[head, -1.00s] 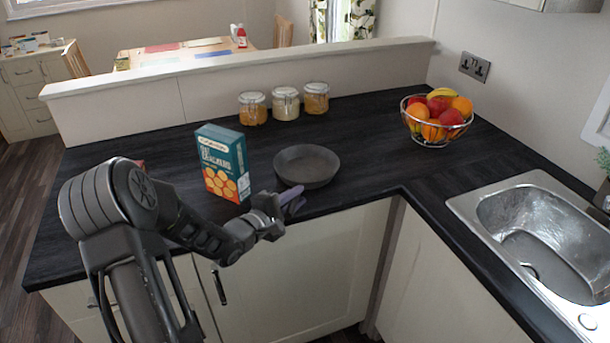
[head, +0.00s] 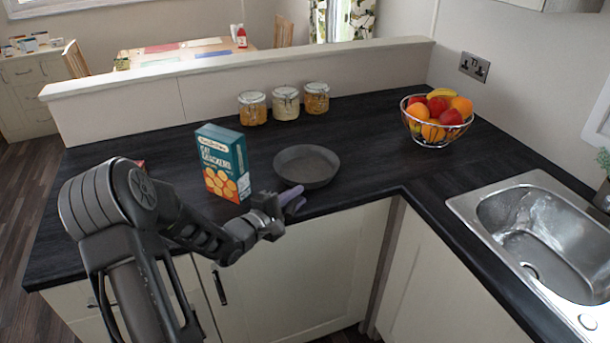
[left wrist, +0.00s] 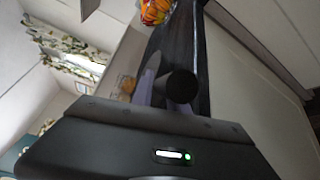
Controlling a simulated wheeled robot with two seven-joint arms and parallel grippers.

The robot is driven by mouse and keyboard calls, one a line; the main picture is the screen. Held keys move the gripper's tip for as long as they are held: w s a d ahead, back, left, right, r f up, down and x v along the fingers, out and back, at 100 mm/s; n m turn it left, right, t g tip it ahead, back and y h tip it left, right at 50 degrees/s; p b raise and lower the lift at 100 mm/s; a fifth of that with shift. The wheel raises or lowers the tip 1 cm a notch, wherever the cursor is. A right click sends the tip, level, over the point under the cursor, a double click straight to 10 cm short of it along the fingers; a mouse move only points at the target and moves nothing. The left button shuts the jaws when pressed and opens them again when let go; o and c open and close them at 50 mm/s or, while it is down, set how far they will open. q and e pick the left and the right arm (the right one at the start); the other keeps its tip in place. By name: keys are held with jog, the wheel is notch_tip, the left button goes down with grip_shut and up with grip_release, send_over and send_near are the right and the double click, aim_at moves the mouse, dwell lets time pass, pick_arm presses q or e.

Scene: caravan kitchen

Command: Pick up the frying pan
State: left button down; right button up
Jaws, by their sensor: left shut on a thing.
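The dark grey frying pan (head: 307,167) sits on the black worktop near its front edge, right of a cracker box. My left gripper (head: 292,200) is at the near side of the pan, at the worktop's front edge, with its purple fingers shut on the pan's handle. In the left wrist view the dark round end of the pan's handle (left wrist: 182,86) shows at the fingers of the left gripper (left wrist: 160,88). In the head view the handle is mostly hidden by the gripper. My right gripper is not in view.
The cracker box (head: 222,163) stands close to the left of the pan. Several glass jars (head: 285,103) stand behind it. A wire fruit bowl (head: 436,120) is at the right, and the sink (head: 540,235) lies further right. Worktop between pan and bowl is clear.

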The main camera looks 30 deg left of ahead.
pick_arm(q)
jog(key=shift+w+r, duration=0.1)
jog(key=shift+r, duration=5)
